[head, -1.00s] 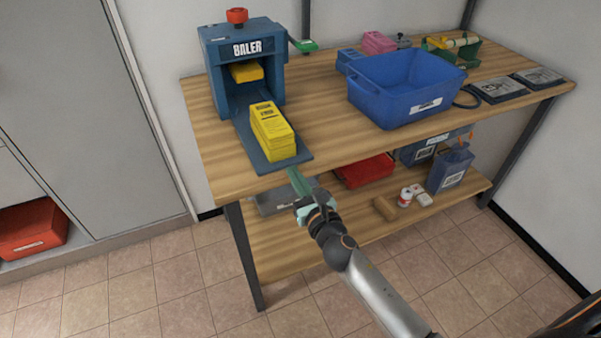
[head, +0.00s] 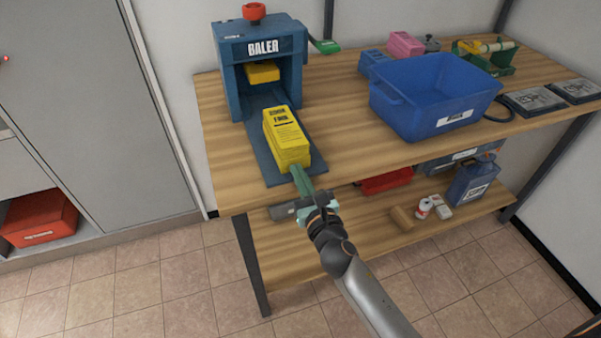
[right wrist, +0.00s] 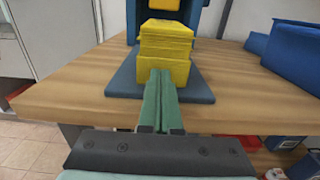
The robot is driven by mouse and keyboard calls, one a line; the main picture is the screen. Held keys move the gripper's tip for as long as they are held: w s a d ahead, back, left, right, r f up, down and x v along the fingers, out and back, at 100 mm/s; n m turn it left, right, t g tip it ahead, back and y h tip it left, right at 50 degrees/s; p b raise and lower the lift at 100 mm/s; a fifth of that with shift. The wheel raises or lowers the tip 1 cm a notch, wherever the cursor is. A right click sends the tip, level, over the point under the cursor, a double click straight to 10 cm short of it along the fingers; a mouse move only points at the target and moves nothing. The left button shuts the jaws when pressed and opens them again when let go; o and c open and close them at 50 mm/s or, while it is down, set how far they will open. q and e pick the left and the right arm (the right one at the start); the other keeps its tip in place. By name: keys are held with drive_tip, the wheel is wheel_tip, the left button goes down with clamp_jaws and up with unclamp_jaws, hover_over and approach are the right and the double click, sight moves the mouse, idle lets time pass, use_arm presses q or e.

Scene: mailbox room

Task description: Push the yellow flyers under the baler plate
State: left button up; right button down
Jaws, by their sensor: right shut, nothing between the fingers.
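A stack of yellow flyers (head: 287,138) lies on the blue tongue (head: 311,163) in front of the blue baler (head: 231,72). The yellow plate (head: 263,72) shows inside the baler's opening, above the tongue. My right gripper (head: 297,170) is shut and empty, with its green fingertips at the near end of the stack. In the right wrist view the fingers (right wrist: 160,90) point at the near face of the flyers (right wrist: 163,73); touching or just short of it I cannot tell. My left gripper is not in view.
A blue bin (head: 435,95) stands on the bench to the right. A green lever handle (head: 327,46) sticks out beside the baler. A lower shelf (head: 350,232) holds a can and boxes. The wooden top right of the tongue is clear.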

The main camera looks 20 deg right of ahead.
drive_tip(key=shift+w+a, duration=0.1)
drive_tip(key=shift+w, duration=1.75)
drive_tip(key=shift+s, duration=0.1)
